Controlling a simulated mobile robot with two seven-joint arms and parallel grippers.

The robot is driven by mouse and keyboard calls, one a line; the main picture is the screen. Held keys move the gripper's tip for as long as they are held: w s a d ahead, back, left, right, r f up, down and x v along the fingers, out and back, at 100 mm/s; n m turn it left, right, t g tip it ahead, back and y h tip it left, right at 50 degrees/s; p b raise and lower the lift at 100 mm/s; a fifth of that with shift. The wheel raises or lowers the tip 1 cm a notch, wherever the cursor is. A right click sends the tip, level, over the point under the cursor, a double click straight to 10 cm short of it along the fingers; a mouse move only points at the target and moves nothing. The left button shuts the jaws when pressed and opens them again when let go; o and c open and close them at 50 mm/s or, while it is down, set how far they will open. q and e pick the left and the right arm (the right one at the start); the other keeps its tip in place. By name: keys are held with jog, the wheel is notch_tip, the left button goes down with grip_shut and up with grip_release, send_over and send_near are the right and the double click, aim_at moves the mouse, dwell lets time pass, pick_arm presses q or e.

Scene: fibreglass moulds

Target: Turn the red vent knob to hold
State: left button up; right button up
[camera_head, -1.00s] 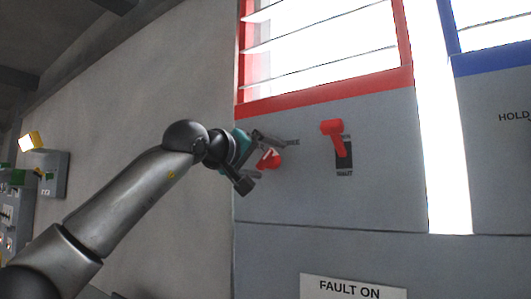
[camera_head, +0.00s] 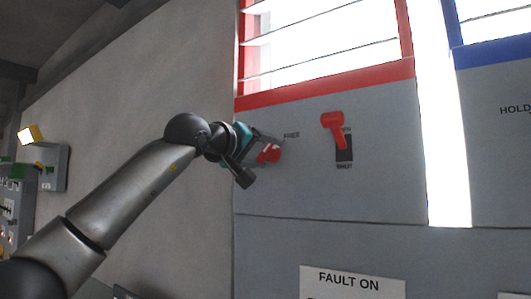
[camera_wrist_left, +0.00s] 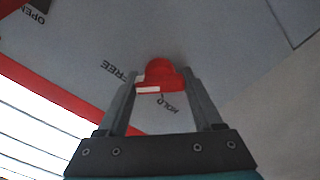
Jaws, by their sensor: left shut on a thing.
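The red vent knob (camera_head: 268,154) is on the grey panel below the red-framed louvred window. In the left wrist view the knob (camera_wrist_left: 162,77) sits between the two fingers of my left gripper (camera_wrist_left: 162,84), which is shut on it. A white mark shows on the knob's left part there. The word FREE (camera_wrist_left: 118,72) is to the upper left of the knob, and HOLD (camera_wrist_left: 170,106) is just below it, partly covered. In the head view my left gripper (camera_head: 267,147) reaches the knob from the left and hides part of it. My right gripper is not in view.
A red lever (camera_head: 334,127) stands on a dark slotted plate (camera_head: 344,150) right of the knob. The red window frame (camera_head: 325,83) runs above. A FAULT ON sign (camera_head: 352,284) is below. A bare wall (camera_head: 130,120) lies to the left.

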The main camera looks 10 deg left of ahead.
pick_arm(q)
jog(key=shift+c, duration=0.8)
jog(key=n, duration=0.4)
jog(key=n+b, duration=0.1)
jog(key=n, duration=0.3)
jog(key=shift+n, duration=0.3)
jog(key=n+b, duration=0.1)
jog(key=n, duration=0.3)
jog(key=n+b, duration=0.1)
jog(key=n, duration=0.4)
jog(key=shift+n, duration=0.3)
jog(key=o, duration=1.4)
jog(key=shift+c, duration=0.2)
